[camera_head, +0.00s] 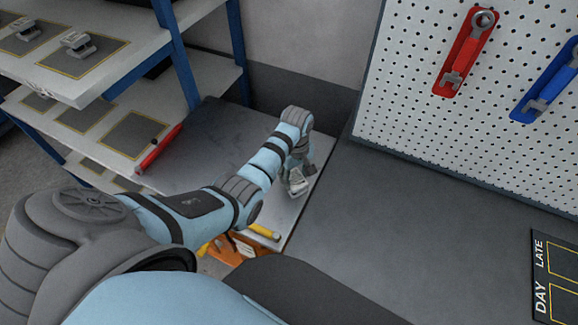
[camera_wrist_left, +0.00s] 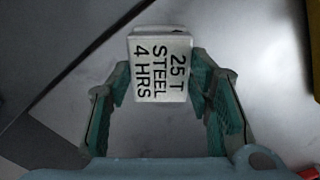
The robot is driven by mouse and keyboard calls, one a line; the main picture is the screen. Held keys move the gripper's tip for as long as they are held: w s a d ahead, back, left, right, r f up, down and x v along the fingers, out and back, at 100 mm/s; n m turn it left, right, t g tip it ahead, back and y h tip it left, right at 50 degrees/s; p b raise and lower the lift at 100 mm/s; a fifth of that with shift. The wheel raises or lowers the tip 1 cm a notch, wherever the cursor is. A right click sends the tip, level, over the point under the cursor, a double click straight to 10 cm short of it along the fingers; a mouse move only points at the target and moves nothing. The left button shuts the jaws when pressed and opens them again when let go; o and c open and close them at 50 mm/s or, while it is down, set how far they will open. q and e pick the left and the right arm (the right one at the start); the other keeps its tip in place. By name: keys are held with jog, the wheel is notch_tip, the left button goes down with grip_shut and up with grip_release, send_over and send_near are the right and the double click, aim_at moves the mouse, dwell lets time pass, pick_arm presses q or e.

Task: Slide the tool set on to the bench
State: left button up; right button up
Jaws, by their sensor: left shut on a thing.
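My left gripper (camera_head: 297,172) is closed on a small pale block in the head view. In the left wrist view, my left gripper (camera_wrist_left: 162,85) has its teal finger pads on both sides of this white block (camera_wrist_left: 160,68), which reads "25 T STEEL 4 HRS". The block is over a light grey surface; contact beneath it is unclear. The dark grey bench (camera_head: 400,225) lies just right of the gripper in the head view. Orange pieces (camera_head: 229,252) and a yellow-handled tool (camera_head: 264,231) lie below my left arm, partly hidden; I cannot tell whether they are the tool set. My right gripper is out of view.
A blue-framed shelf (camera_head: 178,65) stands at the left, with pale grey pieces on yellow-outlined mats. A red bar (camera_head: 158,149) lies by its lower level. A pegboard (camera_head: 415,75) with red and blue holders rises behind the bench. The bench's middle is clear.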

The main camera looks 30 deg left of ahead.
pick_arm(q)
jog(key=d, duration=1.1)
jog(key=shift+w+d, duration=0.2)
jog(key=shift+w, duration=0.1)
jog(key=d, duration=0.2)
jog(key=d+b, duration=0.1)
jog(key=d, duration=0.2)
jog(key=d+b, duration=0.1)
jog(key=d, duration=0.2)
jog(key=shift+w+f, duration=0.1)
jog(key=shift+w, duration=0.15)
jog(key=shift+d, duration=0.2)
jog(key=o, duration=1.2)
notch_tip(320, 180, up, 3)
jog(key=shift+r+p, duration=0.15)
jog(key=shift+p, duration=1.1)
jog(key=shift+r, duration=0.95)
